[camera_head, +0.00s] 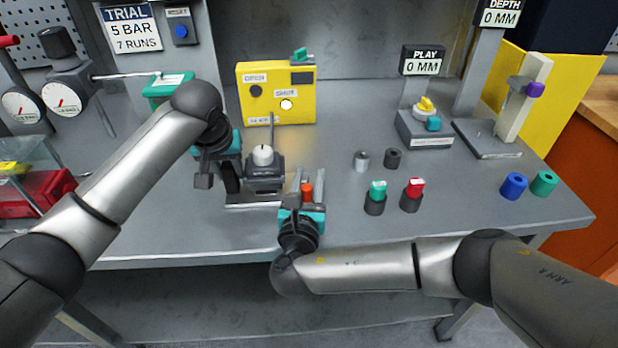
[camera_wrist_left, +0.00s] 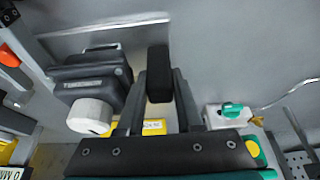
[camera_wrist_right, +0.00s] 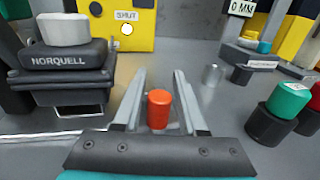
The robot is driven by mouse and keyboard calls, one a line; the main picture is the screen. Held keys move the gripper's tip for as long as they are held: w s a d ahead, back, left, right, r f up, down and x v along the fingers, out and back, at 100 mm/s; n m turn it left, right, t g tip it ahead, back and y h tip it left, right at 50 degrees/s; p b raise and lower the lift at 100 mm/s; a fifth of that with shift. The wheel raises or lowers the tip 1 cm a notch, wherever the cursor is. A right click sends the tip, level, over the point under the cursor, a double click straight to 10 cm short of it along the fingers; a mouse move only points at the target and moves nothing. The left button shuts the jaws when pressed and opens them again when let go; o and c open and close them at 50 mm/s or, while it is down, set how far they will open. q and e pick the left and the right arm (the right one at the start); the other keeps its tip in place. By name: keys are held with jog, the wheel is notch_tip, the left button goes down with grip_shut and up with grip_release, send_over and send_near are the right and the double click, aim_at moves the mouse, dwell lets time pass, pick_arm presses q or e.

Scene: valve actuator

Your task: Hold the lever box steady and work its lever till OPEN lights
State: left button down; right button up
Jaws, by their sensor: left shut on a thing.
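The dark grey lever box (camera_head: 265,173), with a white dome on top, stands on the bench. It shows at the left of the right wrist view (camera_wrist_right: 68,70), marked NORQUELL. My left gripper (camera_head: 221,173) is shut on the dark upright post (camera_wrist_left: 158,75) at the box's left side. The orange lever knob (camera_wrist_right: 158,109) stands between the fingers of my right gripper (camera_head: 305,187). Those fingers are open, with a gap on each side of the knob. On the yellow panel (camera_head: 272,80), the SHUT lamp (camera_head: 286,104) glows white and the OPEN lamp (camera_head: 256,91) is dark.
Small grey cylinders (camera_head: 362,161) and the green-topped (camera_head: 377,190) and red-topped (camera_head: 413,188) pieces stand right of my right gripper. A gauge stand (camera_head: 62,97) is at the left.

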grip_shut()
dwell(1.1)
